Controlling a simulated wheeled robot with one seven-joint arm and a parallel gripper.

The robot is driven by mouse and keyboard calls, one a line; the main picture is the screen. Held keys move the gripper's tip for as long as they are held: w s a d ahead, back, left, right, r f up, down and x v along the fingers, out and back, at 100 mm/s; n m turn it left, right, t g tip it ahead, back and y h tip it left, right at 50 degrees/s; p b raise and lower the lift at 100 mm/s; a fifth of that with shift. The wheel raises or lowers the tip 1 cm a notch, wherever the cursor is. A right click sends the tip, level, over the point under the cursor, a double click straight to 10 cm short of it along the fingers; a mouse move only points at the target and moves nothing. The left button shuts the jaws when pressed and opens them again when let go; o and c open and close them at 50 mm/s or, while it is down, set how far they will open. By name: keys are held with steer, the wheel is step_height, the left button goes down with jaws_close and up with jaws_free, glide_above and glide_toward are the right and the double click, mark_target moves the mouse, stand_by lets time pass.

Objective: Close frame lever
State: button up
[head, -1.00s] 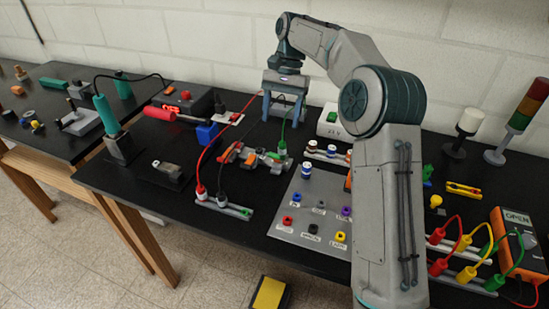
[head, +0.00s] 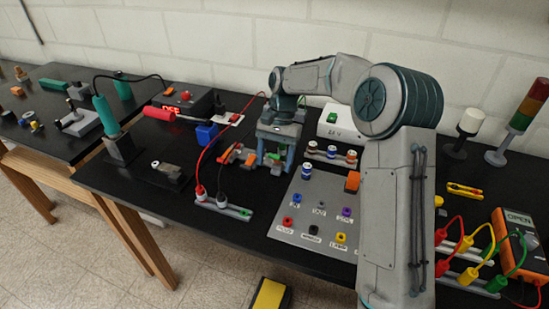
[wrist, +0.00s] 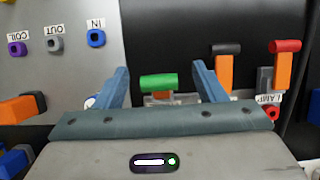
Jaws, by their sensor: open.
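The lever unit (head: 231,153) stands on the black bench left of the grey panel, with red and orange parts showing beside my gripper. In the wrist view, an orange lever with a black cap (wrist: 226,70) and one with a red cap (wrist: 284,66) stand to the right, outside my fingers. A green cylindrical handle (wrist: 158,82) appears between the fingertips, with a gap on each side. My gripper (head: 275,165) is open and pointing down over the unit's right part; it also shows in the wrist view (wrist: 161,87). Its fingers hide part of the unit.
The grey panel (head: 284,231) with coloured sockets lies to the right. A row of blue and orange capped posts (head: 331,153) stands behind it. Red and black leads run to a terminal strip (head: 222,207) in front. A white box (head: 340,122) stands at the back.

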steer(key=c, duration=1)
steer(key=t+b, duration=0.2)
steer(key=b, duration=0.1)
steer(key=s+f+t+h+b, duration=0.1)
steer(key=b, duration=0.2)
steer(key=shift+a+f+t, duration=0.2)
steer(key=shift+t, duration=0.2)
steer(key=t+b, duration=0.1)
steer(key=b, duration=0.1)
steer(key=t+h+b, duration=0.1)
steer(key=b, duration=0.1)
steer(key=shift+s+a+f, duration=0.1)
steer(key=shift+s+f, duration=0.1)
steer(key=shift+f, duration=0.1)
steer(key=shift+t+h+b, duration=0.3)
steer(key=shift+t+b, duration=0.3)
steer(key=shift+b, duration=0.5)
